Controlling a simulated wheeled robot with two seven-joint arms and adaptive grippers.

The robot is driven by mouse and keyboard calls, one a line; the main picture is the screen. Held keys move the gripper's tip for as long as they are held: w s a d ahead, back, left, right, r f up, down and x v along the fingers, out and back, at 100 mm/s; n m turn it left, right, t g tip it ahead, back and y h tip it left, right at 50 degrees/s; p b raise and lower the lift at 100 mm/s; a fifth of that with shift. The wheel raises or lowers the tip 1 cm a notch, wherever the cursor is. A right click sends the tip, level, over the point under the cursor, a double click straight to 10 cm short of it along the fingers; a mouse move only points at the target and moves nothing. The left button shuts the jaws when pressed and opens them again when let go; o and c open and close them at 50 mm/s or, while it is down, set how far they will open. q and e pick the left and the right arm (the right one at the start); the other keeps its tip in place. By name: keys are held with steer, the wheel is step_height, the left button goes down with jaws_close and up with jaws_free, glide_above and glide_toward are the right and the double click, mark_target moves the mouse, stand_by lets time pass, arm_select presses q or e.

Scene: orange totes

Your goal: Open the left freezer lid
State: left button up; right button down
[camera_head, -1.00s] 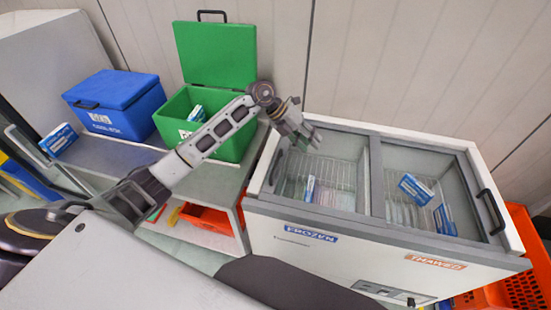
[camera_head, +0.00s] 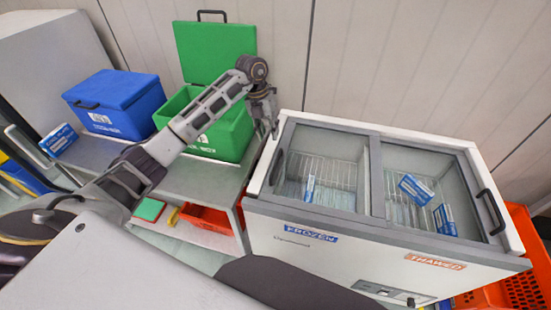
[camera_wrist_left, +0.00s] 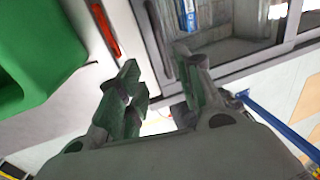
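The chest freezer (camera_head: 350,263) has a white body with a "FROZEN" label at the left and "THAWED" at the right. Its left lid (camera_head: 323,175) is a glass pane in a grey frame over the left half. A dark upright handle (camera_head: 278,167) is at its left edge; it also shows in the left wrist view (camera_wrist_left: 158,30). My left gripper (camera_head: 268,128) points down at the freezer's back left corner, above and behind the handle. In the left wrist view its fingers (camera_wrist_left: 160,85) are spread and empty. My right gripper is out of view.
The open green cool box (camera_head: 220,138) stands close to my left gripper on a grey bench (camera_head: 120,153), beside a closed blue box (camera_head: 115,105). The right lid (camera_head: 420,165) has its own handle (camera_head: 491,211). Blue-and-white packs (camera_head: 416,190) show inside the freezer.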

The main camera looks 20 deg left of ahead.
mark_target(276, 161)
arm_select(q)
steer(key=shift+f, duration=0.1)
steer(key=shift+w+d+f+p, duration=0.1)
steer(key=shift+d+f+p, duration=0.3)
steer(key=shift+f, duration=1.85)
steer(key=shift+w+d+f+p, duration=0.1)
steer(key=shift+d+f+p, duration=0.3)
steer(key=shift+f, duration=1.8)
steer(key=shift+d+f+p, duration=0.25)
steer(key=shift+d+f, duration=0.3)
steer(key=shift+f, duration=1.7)
steer(key=shift+c, duration=0.2)
jaws_close()
